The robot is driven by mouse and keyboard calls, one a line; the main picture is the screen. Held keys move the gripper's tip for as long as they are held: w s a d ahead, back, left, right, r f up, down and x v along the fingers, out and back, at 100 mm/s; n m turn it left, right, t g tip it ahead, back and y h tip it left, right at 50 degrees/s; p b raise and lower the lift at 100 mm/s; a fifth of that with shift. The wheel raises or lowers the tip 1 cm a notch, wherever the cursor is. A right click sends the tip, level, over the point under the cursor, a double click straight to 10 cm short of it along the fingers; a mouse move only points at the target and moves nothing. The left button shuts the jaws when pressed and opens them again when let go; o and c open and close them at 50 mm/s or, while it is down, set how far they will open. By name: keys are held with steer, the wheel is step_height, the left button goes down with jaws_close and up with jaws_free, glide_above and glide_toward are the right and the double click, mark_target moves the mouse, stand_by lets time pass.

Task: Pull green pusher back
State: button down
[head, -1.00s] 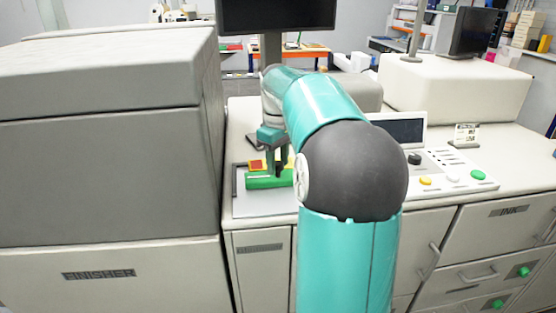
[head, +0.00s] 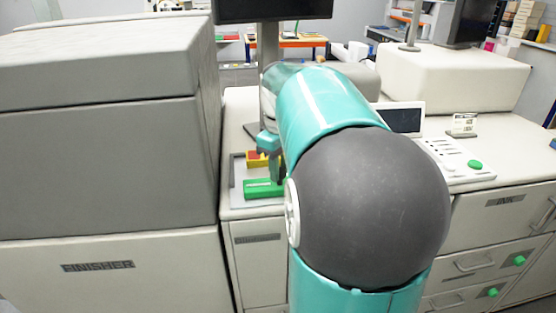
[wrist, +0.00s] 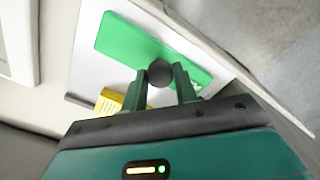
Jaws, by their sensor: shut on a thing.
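The green pusher (head: 261,188) is a long bar lying across the tray on the counter, close to its front edge. In the wrist view the pusher (wrist: 130,38) shows a dark round knob (wrist: 160,72) on its top. My gripper (wrist: 161,84) has its two fingers on either side of that knob and is shut on it. In the head view my gripper (head: 276,170) comes down onto the pusher from above, and my arm hides the pusher's right end.
A yellow and red block (head: 257,158) sits behind the pusher with a gap between. The grey tray (head: 238,185) lies beneath them. The tall finisher cabinet (head: 110,165) stands close on the left. A monitor (head: 275,8) stands behind. A control panel (head: 458,160) is at the right.

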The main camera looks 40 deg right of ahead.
steer(key=shift+s+a, duration=0.1)
steer(key=shift+s, duration=0.05)
steer(key=c, duration=1.4)
jaws_free()
steer(key=shift+s, duration=0.1)
steer(key=o, duration=0.3)
steer(key=shift+s+a+r, duration=0.1)
steer(key=shift+s+a, duration=0.05)
steer(key=shift+w, duration=0.3)
steer(key=shift+s, duration=0.15)
steer(key=shift+r, duration=0.45)
step_height(320, 180, up, 13)
steer(key=shift+f, duration=0.15)
